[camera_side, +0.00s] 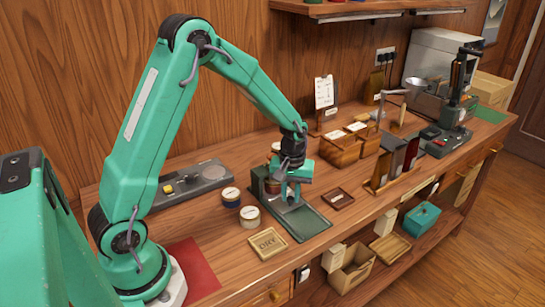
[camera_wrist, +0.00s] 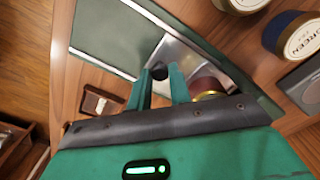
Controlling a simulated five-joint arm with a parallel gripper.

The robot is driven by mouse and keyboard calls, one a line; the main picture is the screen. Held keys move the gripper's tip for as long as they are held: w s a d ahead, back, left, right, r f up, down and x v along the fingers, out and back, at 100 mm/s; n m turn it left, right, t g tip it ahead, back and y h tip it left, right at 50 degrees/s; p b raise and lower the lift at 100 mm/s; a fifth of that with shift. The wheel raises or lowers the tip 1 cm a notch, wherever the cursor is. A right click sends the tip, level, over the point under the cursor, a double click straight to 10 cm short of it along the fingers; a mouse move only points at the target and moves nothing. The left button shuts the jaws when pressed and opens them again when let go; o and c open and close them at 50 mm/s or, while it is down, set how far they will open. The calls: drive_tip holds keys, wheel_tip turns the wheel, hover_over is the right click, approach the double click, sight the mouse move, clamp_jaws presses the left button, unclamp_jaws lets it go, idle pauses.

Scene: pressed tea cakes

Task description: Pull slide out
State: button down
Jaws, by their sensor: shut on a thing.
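My gripper (camera_side: 292,192) is low at the green dispenser (camera_side: 258,185) on the bench. In the wrist view its two green fingers (camera_wrist: 160,80) are shut on a small dark knob (camera_wrist: 158,71). The knob appears to belong to the slide (camera_wrist: 185,52), a shiny metal plate at the dispenser. A maroon tin with a gold rim (camera_wrist: 208,86) shows just behind the fingers, partly hidden. The dispenser's green tray (camera_side: 308,223) lies in front of my gripper and looks empty.
Labelled tins (camera_side: 231,196) and (camera_side: 250,216) stand left of the dispenser, close by. A small wooden tray (camera_side: 338,198) is to the right, with wooden boxes (camera_side: 340,150) behind. A grey device (camera_side: 198,180) lies at the back left.

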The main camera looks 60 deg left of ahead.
drive_tip(key=d, duration=1)
drive_tip(key=c, duration=1.3)
unclamp_jaws()
drive_tip(key=shift+a+r, duration=0.1)
drive_tip(key=shift+r, duration=0.05)
drive_tip(key=shift+r, duration=3.8)
drive_tip(key=s+a+r+m+t, duration=0.1)
drive_tip(key=s+r+m+t, duration=0.1)
drive_tip(key=s, duration=0.4)
drive_tip(key=s+a+r+m+t, duration=0.1)
drive_tip(key=s+a+r+m, duration=0.1)
drive_tip(key=s+r+m, duration=0.2)
drive_tip(key=s+a+r+m+t, duration=0.1)
drive_tip(key=s+r+m+t, duration=0.1)
drive_tip(key=s+r, duration=0.5)
drive_tip(key=shift+s+a+r+m+t, duration=0.1)
drive_tip(key=shift+s+a+m, duration=0.05)
drive_tip(key=shift+s, duration=0.35)
drive_tip(key=shift+s+a+r+m+t, duration=0.1)
drive_tip(key=shift+s+r+m, duration=0.1)
drive_tip(key=shift+s, duration=0.35)
drive_tip(key=shift+s+a+r+m+t, duration=0.1)
drive_tip(key=shift+s+a+m, duration=0.05)
drive_tip(key=shift+s, duration=0.35)
